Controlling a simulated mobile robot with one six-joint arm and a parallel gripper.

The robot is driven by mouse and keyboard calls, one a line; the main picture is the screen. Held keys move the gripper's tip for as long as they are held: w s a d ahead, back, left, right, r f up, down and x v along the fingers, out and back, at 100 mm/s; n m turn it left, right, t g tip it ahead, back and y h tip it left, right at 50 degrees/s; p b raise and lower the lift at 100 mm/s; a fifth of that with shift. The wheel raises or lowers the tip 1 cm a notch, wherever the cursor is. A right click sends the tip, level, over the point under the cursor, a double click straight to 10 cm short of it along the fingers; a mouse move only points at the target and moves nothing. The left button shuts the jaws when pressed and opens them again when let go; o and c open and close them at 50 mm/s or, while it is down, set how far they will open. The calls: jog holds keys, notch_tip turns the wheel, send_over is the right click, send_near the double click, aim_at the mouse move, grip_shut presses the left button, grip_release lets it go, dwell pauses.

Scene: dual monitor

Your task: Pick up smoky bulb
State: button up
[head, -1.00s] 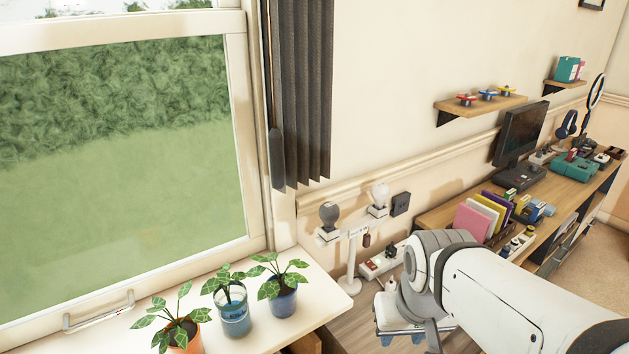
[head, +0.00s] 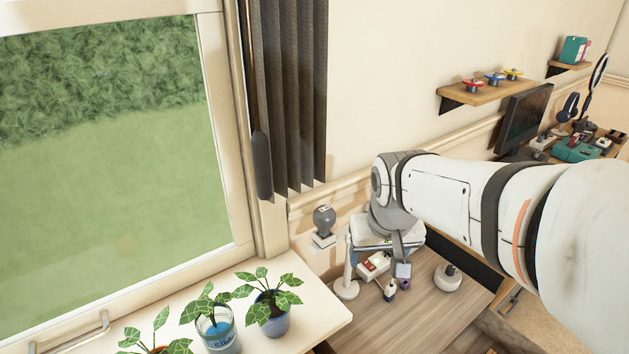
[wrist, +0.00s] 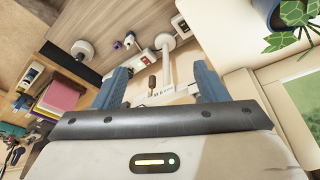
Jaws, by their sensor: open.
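The smoky bulb (head: 324,216) is a dark grey globe standing upright in a white socket at the left end of a white stand (head: 348,280) in the head view. My gripper (wrist: 162,82) is open, with its two blue fingers apart in the wrist view. In the head view my gripper and wrist are just right of the smoky bulb and cover the stand's right part, where the pale bulb was seen earlier. In the wrist view part of the stand's crossbar (wrist: 160,98) shows between the fingers. I cannot make out the smoky bulb there.
Potted plants (head: 267,310) stand on the white sill at the lower left. A power strip (head: 373,266), a small bottle (head: 390,291) and a white round object (head: 447,278) are on the wooden desk (head: 425,315). A shelf (head: 485,94) juts from the wall.

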aim_at(324, 220)
jog(key=shift+o, duration=0.5)
jog(key=shift+n+t, duration=0.5)
jog(key=shift+t, duration=0.1)
jog(key=w+a, duration=0.3)
jog(key=w, duration=0.1)
jog(key=w+a, duration=0.3)
jog(key=w, duration=0.2)
jog(key=w+a+r, duration=0.1)
jog(key=w+a, duration=0.2)
jog(key=w, duration=0.1)
jog(key=shift+w, duration=0.35)
jog(key=p+x, duration=0.1)
jog(key=x, duration=0.6)
jog(key=shift+w+d+f, duration=0.15)
jog(key=shift+w+f, duration=0.05)
jog(key=shift+f, duration=0.05)
jog(key=c, duration=1)
